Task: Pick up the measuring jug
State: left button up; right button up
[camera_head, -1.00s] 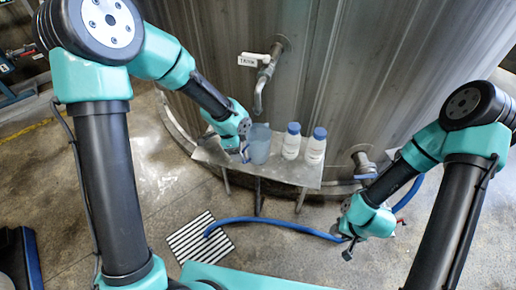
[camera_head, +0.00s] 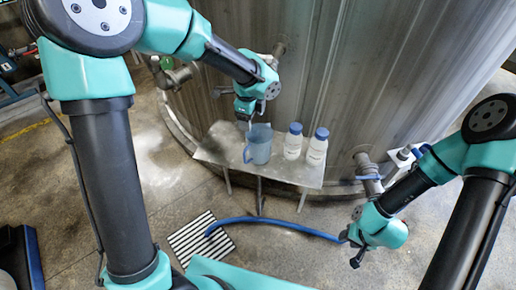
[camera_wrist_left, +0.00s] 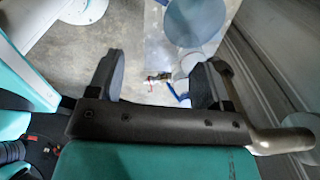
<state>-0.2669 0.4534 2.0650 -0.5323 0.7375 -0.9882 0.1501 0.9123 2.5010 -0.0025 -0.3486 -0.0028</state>
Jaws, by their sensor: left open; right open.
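The measuring jug (camera_head: 259,150) is a translucent blue cup with its handle on the left. It stands upright on a small metal shelf (camera_head: 215,151) against the tank. My left gripper (camera_head: 247,120) is above the jug's back left rim, pointing down, and appears apart from it. In the left wrist view my left gripper (camera_wrist_left: 160,80) is open with nothing between its fingers. A round blue shape, likely the jug (camera_wrist_left: 190,22), shows beyond the right finger there. My right gripper (camera_head: 351,251) is open and empty, low at the right near the blue hose, far from the jug.
Two white bottles with blue caps (camera_head: 293,142) (camera_head: 317,147) stand right of the jug on the shelf. The metal tank (camera_head: 340,70) rises behind. A metal pipe (camera_wrist_left: 285,140) runs close beside my left gripper.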

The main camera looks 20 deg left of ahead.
pick_arm(q)
send_over(256, 149)
jog(key=s+a, duration=0.1)
notch_tip(256, 149, down, 11)
jog(key=shift+s+a+r, duration=0.2)
jog(key=shift+f, duration=0.1)
jog(key=f, duration=0.5)
jog(key=shift+w+f, duration=0.2)
jog(key=shift+f, duration=0.1)
grip_shut()
dwell(0.8)
dwell(0.7)
